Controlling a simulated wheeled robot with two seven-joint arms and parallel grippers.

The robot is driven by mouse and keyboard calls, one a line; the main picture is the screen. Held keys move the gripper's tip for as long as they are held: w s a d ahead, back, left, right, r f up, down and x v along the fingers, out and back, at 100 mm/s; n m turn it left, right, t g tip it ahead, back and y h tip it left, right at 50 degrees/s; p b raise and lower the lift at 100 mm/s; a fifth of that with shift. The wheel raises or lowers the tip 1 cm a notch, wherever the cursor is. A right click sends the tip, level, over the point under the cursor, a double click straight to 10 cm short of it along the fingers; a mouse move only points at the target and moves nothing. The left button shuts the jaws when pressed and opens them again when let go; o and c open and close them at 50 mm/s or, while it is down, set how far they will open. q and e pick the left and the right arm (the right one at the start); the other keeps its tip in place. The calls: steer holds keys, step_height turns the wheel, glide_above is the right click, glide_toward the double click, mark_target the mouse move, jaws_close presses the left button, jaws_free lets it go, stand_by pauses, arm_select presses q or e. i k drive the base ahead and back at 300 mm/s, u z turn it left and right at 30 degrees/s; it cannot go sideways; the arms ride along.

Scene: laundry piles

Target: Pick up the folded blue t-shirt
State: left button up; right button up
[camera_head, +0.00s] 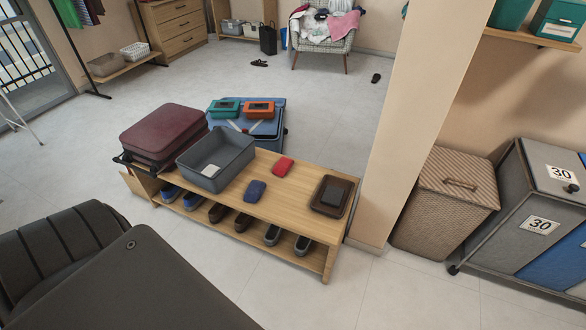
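A small folded dark blue item (255,191), which looks like the folded blue t-shirt, lies flat on the top of the wooden bench (300,205), near its front edge. It is right of the grey bin and nothing covers it. Neither of my grippers is in view.
On the bench are an open grey bin (218,160), a folded red item (283,166) and a brown tray (332,196). A maroon suitcase (163,132) is at the left, a blue suitcase (268,127) behind. Shoes fill the lower shelf. A pillar (425,120) stands right; floor in front is clear.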

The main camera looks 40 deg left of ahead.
mark_target(255, 192)
steer(key=z, duration=0.1)
steer(key=i, duration=0.8)
steer(key=u, duration=0.9)
steer(key=i, duration=0.55)
steer(key=u, duration=0.6)
